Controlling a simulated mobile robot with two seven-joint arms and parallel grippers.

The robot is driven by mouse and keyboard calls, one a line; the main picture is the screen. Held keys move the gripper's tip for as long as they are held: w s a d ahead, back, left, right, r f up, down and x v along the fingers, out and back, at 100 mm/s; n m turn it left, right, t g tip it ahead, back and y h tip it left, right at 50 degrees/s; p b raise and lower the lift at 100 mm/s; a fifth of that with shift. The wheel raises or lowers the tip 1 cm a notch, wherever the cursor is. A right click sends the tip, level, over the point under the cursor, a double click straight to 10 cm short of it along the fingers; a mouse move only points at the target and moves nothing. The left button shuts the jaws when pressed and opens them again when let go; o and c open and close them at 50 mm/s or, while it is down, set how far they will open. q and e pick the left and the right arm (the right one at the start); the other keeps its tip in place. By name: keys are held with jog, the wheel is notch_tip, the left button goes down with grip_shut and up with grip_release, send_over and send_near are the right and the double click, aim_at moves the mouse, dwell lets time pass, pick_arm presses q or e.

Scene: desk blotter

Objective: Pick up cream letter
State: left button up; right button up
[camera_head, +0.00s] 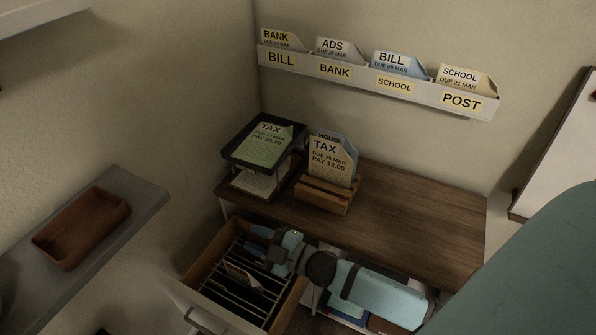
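Several letters look cream. A cream TAX letter (330,163) stands upright in the wooden holder (322,197) on the desk, in front of a bluish letter (347,142). A cream SCHOOL letter (466,77) and a cream BANK letter (283,40) stand in the wall rack (372,80). A small cream-tan piece (243,278) shows among the dividers of the open drawer (208,264). My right gripper (262,247) is over the drawer's back right part; its fingertips are dark and unclear, so I cannot tell its opening or hold. My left gripper is not in view.
A black tray stack (242,154) with a green TAX letter (264,144) stands at the desk's back left. The desk's right half (430,220) is bare. A brown tray (80,228) sits on a grey shelf (135,192) at left. My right arm crosses the desk's front.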

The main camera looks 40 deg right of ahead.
jog(key=w+a+r+n+g+y, duration=0.1)
jog(key=w+r+n+y, duration=0.25)
jog(key=n, duration=0.25)
jog(key=n+g+h+b, duration=0.4)
jog(key=n+g+h, duration=1)
jog(key=n, duration=0.7)
send_near(332, 148)
jog(key=shift+g+y, duration=0.55)
jog(key=shift+g, duration=0.05)
jog(key=f, duration=0.3)
jog(key=w+d+f, duration=0.1)
jog(key=f, duration=0.1)
jog(key=shift+w, duration=0.1)
notch_tip(332, 148, down, 5)
jog(key=shift+d+f+p, duration=0.1)
jog(key=shift+p, duration=0.35)
grip_shut()
